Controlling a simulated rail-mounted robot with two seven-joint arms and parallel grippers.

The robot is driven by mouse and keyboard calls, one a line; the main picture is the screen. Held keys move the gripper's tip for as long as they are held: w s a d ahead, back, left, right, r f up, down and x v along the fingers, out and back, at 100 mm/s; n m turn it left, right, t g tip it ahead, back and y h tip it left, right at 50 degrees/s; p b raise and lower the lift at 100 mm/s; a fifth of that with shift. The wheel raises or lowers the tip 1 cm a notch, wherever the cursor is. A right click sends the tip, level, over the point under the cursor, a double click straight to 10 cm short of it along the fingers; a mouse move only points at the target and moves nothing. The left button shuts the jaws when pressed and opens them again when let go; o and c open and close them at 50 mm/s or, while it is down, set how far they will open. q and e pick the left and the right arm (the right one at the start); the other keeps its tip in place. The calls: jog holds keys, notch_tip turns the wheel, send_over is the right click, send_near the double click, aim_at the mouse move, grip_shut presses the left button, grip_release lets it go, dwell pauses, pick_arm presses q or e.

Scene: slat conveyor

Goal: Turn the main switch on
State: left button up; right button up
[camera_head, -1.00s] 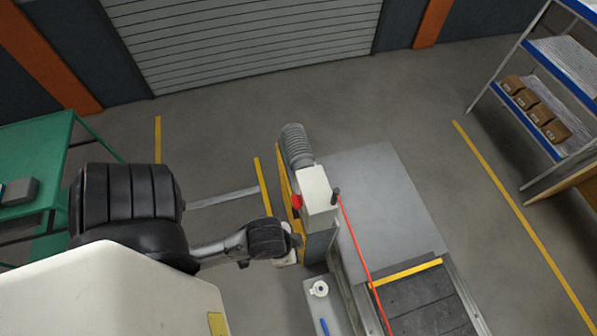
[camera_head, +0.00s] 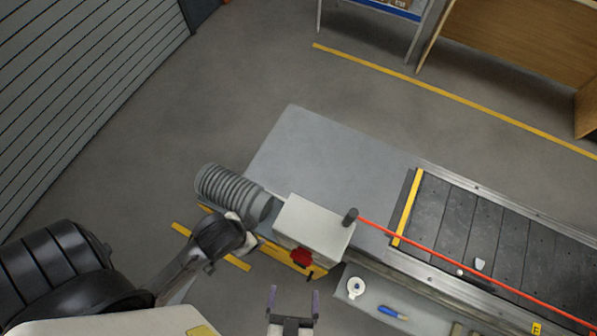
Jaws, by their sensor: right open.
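The main switch, a red knob (camera_head: 301,258), sits on the front side of a pale switch box (camera_head: 312,227) at the conveyor's near end. Its turn position is too small to tell. My right gripper (camera_head: 294,301) is at the bottom edge, open and empty, its two fingers pointing up the picture toward the switch, apart from it. My left arm comes in from the left and its dark wrist (camera_head: 213,243) ends beside the motor, left of the box. The left fingers are not clear.
A ribbed grey motor (camera_head: 228,192) adjoins the box. The slat conveyor (camera_head: 470,235) runs right, with a red cord (camera_head: 440,255) along it. A near ledge (camera_head: 372,296) holds a white ring (camera_head: 355,287) and a blue item (camera_head: 392,312). Open floor lies behind.

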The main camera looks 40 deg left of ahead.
aim_at(302, 256)
jog(key=s+a+f+m+t+h+b, duration=0.1)
jog(key=s+f+m+t+h+b, duration=0.3)
jog(key=s+f+h+b, duration=0.15)
pick_arm(q)
notch_tip(302, 256, down, 8)
jog(key=shift+r, duration=0.25)
pick_arm(e)
jog(key=w+a, duration=0.3)
jog(key=w, duration=0.9)
jog(key=shift+w+a+f, duration=0.15)
jog(key=shift+f, duration=0.25)
pick_arm(q)
jog(key=shift+d, duration=0.15)
pick_arm(e)
jog(key=shift+y, duration=0.25)
pick_arm(q)
jog(key=shift+a, duration=0.2)
pick_arm(e)
jog(key=c, duration=0.9)
